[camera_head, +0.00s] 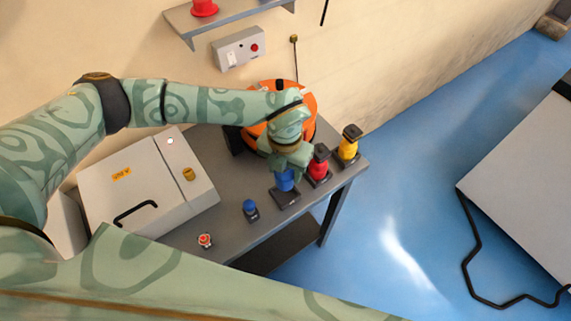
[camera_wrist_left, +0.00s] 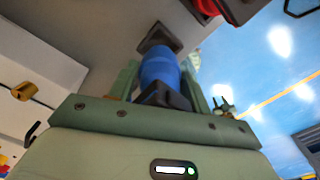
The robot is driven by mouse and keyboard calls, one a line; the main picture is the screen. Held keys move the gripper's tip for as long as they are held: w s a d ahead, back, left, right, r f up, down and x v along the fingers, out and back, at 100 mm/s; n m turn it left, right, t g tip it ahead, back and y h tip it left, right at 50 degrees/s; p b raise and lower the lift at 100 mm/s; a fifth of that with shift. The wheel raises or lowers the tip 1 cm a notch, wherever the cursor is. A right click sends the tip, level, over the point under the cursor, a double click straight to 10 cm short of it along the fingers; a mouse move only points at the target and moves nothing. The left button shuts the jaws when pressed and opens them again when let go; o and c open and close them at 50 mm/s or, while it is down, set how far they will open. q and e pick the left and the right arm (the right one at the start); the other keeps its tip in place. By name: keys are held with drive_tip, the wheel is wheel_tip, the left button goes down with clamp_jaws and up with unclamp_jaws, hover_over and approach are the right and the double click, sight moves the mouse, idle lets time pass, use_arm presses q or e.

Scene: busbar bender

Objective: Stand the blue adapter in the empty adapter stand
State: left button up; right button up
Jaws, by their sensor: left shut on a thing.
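The blue adapter (camera_head: 284,182) is between the fingers of my left gripper (camera_head: 287,166), which is shut on it. In the left wrist view the blue adapter (camera_wrist_left: 158,70) shows between both fingers, its dark end towards the palm. The dark adapter stand (camera_head: 286,199) is directly below it on the grey table. The stand also shows beyond the adapter in the left wrist view (camera_wrist_left: 160,36). The adapter looks roughly upright over the stand; whether it touches or is seated cannot be told. My right gripper is not in view.
A red adapter (camera_head: 320,168) and a yellow adapter (camera_head: 349,147) stand in their holders close to the right. An orange machine (camera_head: 307,103) is behind my gripper. A small blue knob piece (camera_head: 250,207), a red button (camera_head: 205,240) and a grey box (camera_head: 130,185) are left.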

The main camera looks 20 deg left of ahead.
sight(285, 176)
use_arm(q)
wheel_tip(285, 176, down, 3)
drive_tip(key=shift+f+b, duration=0.15)
drive_tip(key=shift+b, duration=0.6)
drive_tip(key=shift+p, duration=0.5)
idle(1.0)
drive_tip(key=shift+f+b, duration=0.85)
drive_tip(key=shift+f, duration=0.7)
drive_tip(key=o, duration=1.1)
drive_tip(key=shift+o, duration=0.2)
wheel_tip(285, 176, up, 16)
drive_tip(key=shift+r+p, duration=0.15)
drive_tip(key=shift+p, duration=0.45)
drive_tip(key=shift+s, duration=0.1)
